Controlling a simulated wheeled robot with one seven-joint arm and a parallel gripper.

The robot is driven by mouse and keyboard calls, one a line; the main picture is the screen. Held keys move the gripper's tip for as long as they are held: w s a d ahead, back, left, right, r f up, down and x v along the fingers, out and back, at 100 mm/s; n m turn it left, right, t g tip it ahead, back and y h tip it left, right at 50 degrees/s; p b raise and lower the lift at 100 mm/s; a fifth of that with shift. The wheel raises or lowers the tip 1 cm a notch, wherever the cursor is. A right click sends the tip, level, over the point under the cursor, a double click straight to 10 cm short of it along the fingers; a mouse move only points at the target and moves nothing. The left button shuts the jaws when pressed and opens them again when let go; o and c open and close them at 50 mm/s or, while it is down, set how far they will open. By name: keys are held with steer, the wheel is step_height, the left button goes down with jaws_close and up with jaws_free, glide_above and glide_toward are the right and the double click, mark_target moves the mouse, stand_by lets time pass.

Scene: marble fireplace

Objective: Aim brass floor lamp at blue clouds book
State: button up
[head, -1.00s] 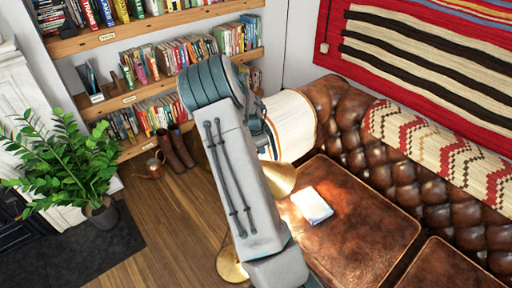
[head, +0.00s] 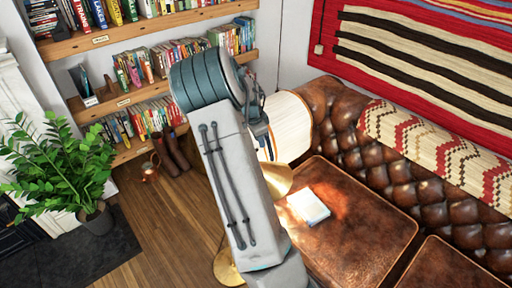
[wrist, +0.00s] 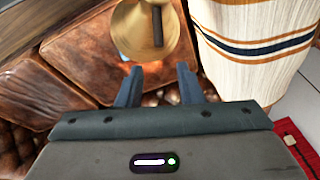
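The brass floor lamp shows in the head view as a gold cone-shaped shade (head: 278,180) and a round base (head: 227,268), partly hidden behind my arm. The pale blue-and-white book (head: 309,205) lies on the leather sofa seat, right of the shade, with a bright patch of light around it. In the wrist view the brass shade (wrist: 152,30) is just beyond my fingertips, with a dark rod across it. My gripper (wrist: 157,72) is open, its two fingers apart with nothing between them. The gripper is hidden behind my arm in the head view.
The brown tufted leather sofa (head: 352,215) fills the right side. Bookshelves (head: 150,95) stand behind, and a potted plant (head: 62,175) is at the left.

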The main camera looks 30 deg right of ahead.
steer(key=s+d+r+b, duration=0.2)
steer(key=s+d+r, duration=0.4)
steer(key=s, duration=0.3)
steer(key=shift+a, duration=0.1)
stand_by(0.3)
